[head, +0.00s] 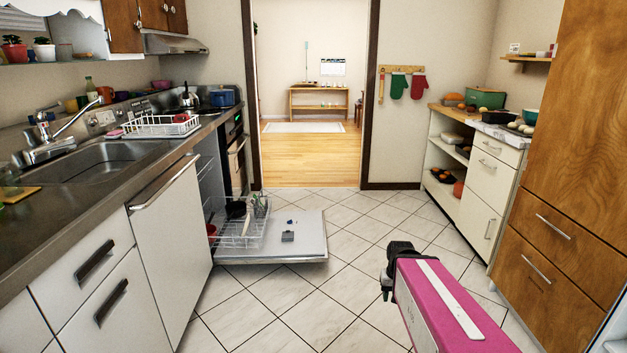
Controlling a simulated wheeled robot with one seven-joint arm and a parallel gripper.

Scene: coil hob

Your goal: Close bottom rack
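The bottom rack (243,239) is a white wire rack on the left, pulled out of the dishwasher over its lowered door (308,236). A dark item (235,209) and some cutlery-like items are in it. A red item (212,232) shows at its left side, near the dishwasher opening. A small grey block lies on the door beside the rack. My gripper (387,287) is at the lower middle right, at the end of my pink arm, well to the right of the rack and apart from it. Its fingers are mostly hidden, so its opening is unclear.
The sink counter (60,225) and cabinets run along the left. White drawers (490,190) and brown wooden cabinets (545,255) line the right. The tiled floor (310,300) between is clear, except for the lowered door. A doorway opens at the back.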

